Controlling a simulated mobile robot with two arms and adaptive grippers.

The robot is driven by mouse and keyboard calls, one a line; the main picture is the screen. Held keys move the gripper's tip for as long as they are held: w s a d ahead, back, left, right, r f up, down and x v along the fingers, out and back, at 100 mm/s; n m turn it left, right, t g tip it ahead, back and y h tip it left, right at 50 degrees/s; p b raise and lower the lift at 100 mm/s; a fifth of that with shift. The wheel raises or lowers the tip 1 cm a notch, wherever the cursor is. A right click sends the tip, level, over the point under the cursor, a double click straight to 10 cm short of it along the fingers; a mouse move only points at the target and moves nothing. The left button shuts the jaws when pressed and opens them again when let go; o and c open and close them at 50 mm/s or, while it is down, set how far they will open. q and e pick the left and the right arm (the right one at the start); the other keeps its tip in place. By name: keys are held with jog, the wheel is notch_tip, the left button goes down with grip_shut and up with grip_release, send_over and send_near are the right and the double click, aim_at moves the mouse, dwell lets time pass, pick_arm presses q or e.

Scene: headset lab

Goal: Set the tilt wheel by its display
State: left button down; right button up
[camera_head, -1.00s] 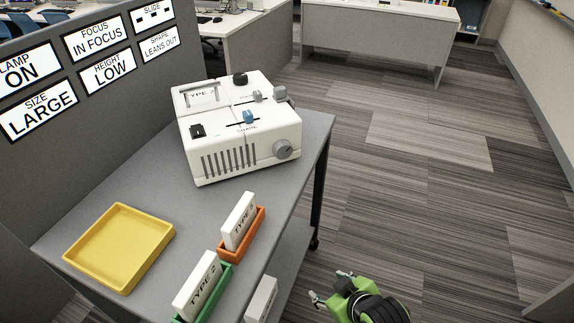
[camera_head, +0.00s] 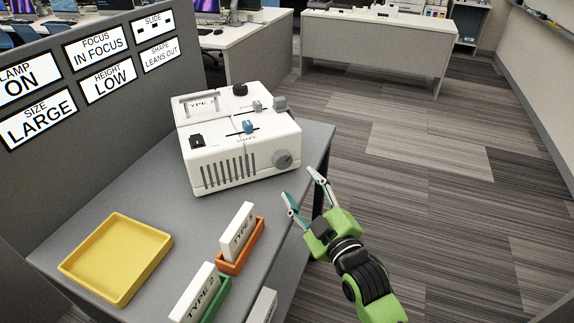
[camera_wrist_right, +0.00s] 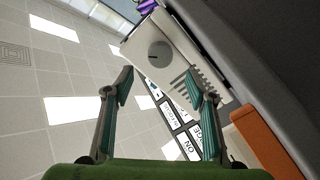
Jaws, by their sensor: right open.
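The white projector-like device (camera_head: 240,150) stands at the far end of the grey cart. A round grey wheel (camera_head: 284,160) is on its front face at the right; it also shows in the right wrist view (camera_wrist_right: 159,54), with a dark index mark. No label reading tilt is legible. A grey knob (camera_head: 280,102) sticks out at the device's right rear edge. Signs on the partition include "HEIGHT LOW" (camera_head: 108,80) and "SHAPE LEANS OUT" (camera_head: 160,55). My right gripper (camera_head: 301,184) is open and empty, in front of the wheel and apart from it. My left gripper is out of view.
The cart top (camera_head: 130,190) holds a yellow tray (camera_head: 118,260), an orange holder (camera_head: 243,256) with a white block, and a green holder (camera_head: 216,306) with a "TYPE 2" block. A white block (camera_head: 262,306) shows at the cart's near edge. The floor right of the cart is clear.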

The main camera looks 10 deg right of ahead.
aim_at(285, 163)
jog(key=w, duration=0.3)
jog(key=w+a, duration=0.1)
jog(key=w, duration=0.4)
jog(key=shift+w+a, duration=0.35)
jog(key=shift+w, duration=0.05)
jog(key=c, duration=1.1)
